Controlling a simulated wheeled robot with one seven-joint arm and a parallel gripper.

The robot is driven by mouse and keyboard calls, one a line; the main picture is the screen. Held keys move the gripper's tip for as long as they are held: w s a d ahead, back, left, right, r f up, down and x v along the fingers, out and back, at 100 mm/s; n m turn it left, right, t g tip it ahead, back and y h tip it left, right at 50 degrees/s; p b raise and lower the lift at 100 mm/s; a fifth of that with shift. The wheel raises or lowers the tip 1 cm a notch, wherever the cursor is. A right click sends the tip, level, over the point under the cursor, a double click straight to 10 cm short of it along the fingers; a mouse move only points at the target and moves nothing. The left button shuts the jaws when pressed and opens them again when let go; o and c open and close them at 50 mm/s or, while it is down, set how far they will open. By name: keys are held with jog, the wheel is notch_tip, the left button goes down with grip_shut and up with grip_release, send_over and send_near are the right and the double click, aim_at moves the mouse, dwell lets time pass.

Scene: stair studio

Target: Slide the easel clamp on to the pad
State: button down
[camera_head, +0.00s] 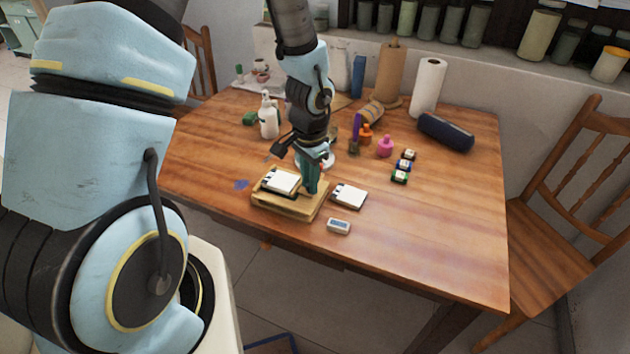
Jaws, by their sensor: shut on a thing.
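A small wooden easel (285,209) lies low near the front edge of the table. A white pad (281,181) with dark marks along its left edge rests on it. My gripper (311,188) points down at the right side of the easel, just right of the pad. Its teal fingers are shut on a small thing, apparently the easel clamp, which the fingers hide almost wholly. I cannot tell whether the clamp touches the pad.
A second white pad (348,196) and a small grey device (339,226) lie right of the easel. Small bottles (385,146), paint pots (400,176), a dark blue case (446,132) and paper rolls (428,87) stand farther back. The table's right front is clear.

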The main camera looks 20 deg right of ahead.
jog(key=c, duration=0.8)
grip_release()
jog(key=shift+w+a, duration=0.1)
jog(key=shift+a, duration=0.05)
jog(key=shift+o, duration=0.2)
notch_tip(320, 180, up, 11)
jog(key=shift+b, duration=0.45)
jog(key=shift+f, duration=0.1)
jog(key=a+r+n, duration=0.2)
jog(key=a+n, duration=0.4)
jog(key=a, duration=0.6)
jog(key=a+r+n+t, duration=0.1)
jog(key=a+r+n, duration=0.2)
jog(key=a+n, duration=0.4)
jog(key=a, duration=0.5)
jog(key=shift+r, duration=0.25)
